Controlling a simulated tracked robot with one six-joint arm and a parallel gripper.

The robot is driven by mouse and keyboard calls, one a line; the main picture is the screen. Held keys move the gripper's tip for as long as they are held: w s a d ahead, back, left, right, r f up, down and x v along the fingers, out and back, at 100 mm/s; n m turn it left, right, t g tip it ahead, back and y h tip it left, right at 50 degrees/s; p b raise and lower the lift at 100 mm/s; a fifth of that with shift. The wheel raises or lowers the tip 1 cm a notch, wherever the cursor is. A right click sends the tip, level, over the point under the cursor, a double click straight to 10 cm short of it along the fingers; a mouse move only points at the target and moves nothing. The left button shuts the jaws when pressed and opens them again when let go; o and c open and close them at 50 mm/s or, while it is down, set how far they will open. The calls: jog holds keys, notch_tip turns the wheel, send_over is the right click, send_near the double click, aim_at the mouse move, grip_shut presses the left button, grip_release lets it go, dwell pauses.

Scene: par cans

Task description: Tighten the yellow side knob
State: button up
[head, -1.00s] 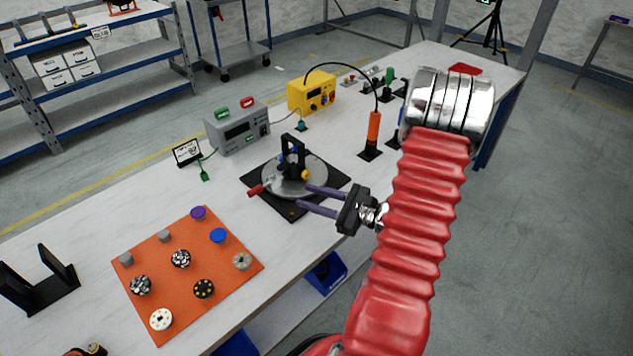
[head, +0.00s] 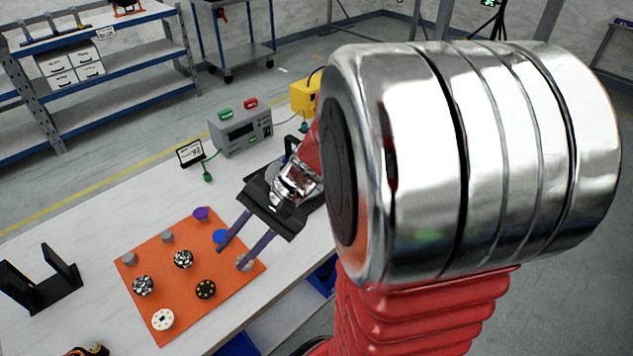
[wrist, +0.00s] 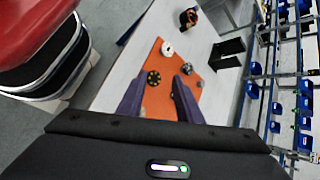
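The yellow side knob is not visible now; my arm covers most of the fixture that carries it in the head view. Only a piece of the fixture's black bracket (head: 291,142) shows behind my wrist. My gripper (head: 232,257) is open and empty, its two purple fingers parallel and apart. It points down and left over the near right edge of the orange mat (head: 150,258), left of the fixture. In the wrist view my gripper (wrist: 162,82) has the orange mat between and beyond its fingers, with nothing held.
Several round pieces lie on the mat, including a blue one (head: 220,236) near a fingertip and a white one (head: 162,319). A grey instrument box (head: 240,128) and small sign (head: 190,153) stand behind. A black U-shaped stand (head: 40,287) is at left. White table between is clear.

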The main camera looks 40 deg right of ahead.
jog(key=s+a+r+n+t+h, duration=0.2)
jog(key=s+r+n+h, duration=0.5)
jog(key=n, duration=0.4)
notch_tip(320, 180, up, 2)
jog(key=shift+r+n+t+h, duration=0.25)
jog(key=shift+n+t+h, duration=0.15)
jog(key=shift+h, duration=0.4)
jog(key=shift+d, duration=0.2)
